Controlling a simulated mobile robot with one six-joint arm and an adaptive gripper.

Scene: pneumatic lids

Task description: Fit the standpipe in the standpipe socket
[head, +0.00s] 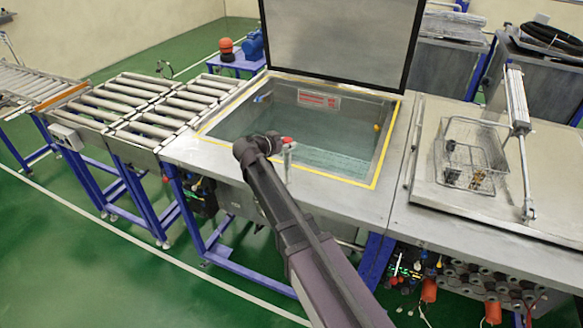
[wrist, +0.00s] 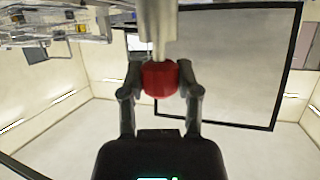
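The standpipe (head: 289,162) is a pale grey upright pipe with a red top, at the front rim of the open water tank (head: 215,143) in the head view. In the wrist view my gripper (wrist: 161,78) has a finger on each side of the red top (wrist: 160,80), closed on it. The grey pipe (wrist: 158,25) runs on from it to the picture's upper edge. In the head view my arm hides much of the gripper. I cannot make out the standpipe socket, nor tell whether the pipe's lower end touches anything.
The tank's large lid (head: 335,45) stands open at the back. A closed lid (head: 470,205) on the right carries a wire basket (head: 470,150) with dark pieces, beside a cylinder post (head: 517,100). A roller conveyor (head: 140,110) joins on the left.

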